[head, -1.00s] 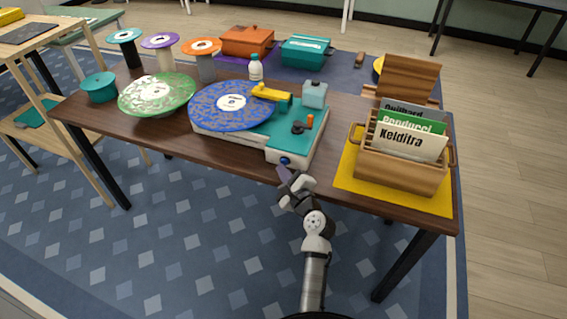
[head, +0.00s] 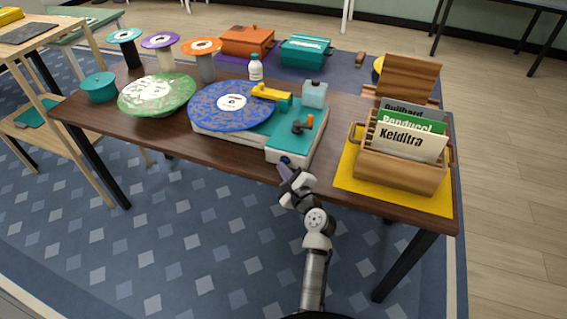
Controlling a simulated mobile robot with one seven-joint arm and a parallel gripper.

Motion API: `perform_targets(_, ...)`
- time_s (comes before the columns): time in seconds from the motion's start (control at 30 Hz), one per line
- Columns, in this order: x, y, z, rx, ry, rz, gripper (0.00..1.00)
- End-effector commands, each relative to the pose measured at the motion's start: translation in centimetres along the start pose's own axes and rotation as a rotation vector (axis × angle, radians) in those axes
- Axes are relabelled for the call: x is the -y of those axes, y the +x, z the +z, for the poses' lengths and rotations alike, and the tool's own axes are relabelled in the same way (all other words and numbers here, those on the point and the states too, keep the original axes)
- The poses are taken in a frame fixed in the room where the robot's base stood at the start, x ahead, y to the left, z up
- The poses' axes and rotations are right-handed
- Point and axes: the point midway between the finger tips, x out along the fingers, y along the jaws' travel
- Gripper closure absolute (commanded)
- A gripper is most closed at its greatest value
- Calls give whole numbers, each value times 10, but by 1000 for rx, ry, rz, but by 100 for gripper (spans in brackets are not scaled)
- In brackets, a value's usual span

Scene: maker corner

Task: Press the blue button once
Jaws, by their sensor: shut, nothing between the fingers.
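The blue button (head: 285,160) is a small round knob on the front face of the teal and cream record player, near its right corner. The record player (head: 245,145) stands on the brown table with a blue record (head: 229,105) on its platter. My gripper (head: 284,168) is shut and empty at the table's front edge. Its purple-grey fingertips point up at the button and partly cover it. I cannot tell whether the fingertips touch the button.
A wooden crate (head: 398,175) of upright sleeves stands on a yellow mat (head: 350,163) to the right. A green disc (head: 157,94) and a teal round container (head: 99,87) are at the left. Spool stands, boxes and a white bottle (head: 255,68) are behind.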

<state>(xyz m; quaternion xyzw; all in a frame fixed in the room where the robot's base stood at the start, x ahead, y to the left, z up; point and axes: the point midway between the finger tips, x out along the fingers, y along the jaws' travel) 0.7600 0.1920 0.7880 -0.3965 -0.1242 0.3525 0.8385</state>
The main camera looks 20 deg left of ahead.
Motion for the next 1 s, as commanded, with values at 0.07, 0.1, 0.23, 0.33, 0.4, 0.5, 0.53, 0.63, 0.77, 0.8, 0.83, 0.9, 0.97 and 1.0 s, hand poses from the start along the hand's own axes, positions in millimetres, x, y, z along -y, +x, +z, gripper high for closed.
perform_targets(0.07, 1, 1, 0, 1, 0, -1, 100)
perform_targets(0.1, 1, 1, 0, 1, 0, -1, 100)
perform_targets(0.23, 2, 2, -1, 1, 0, -1, 100)
perform_targets(0.33, 2, 2, -1, 1, 0, -1, 100)
perform_targets(0.4, 2, 2, -1, 1, 0, -1, 100)
perform_targets(0.5, 2, 2, -1, 0, 0, -1, 100)
perform_targets(0.53, 2, 2, -1, 0, 0, -1, 100)
perform_targets(0.63, 1, 0, 0, 0, 0, -1, 100)
perform_targets(0.77, -2, -4, 3, -2, 0, 0, 100)
perform_targets(0.8, -3, -6, 4, -1, 0, 0, 100)
perform_targets(0.83, -4, -7, 5, -1, 0, 1, 100)
perform_targets(0.9, -6, -10, 7, -1, 0, 1, 100)
perform_targets(0.97, -8, -11, 8, 0, 0, 1, 100)
perform_targets(1.0, -8, -11, 8, 0, 0, 0, 100)
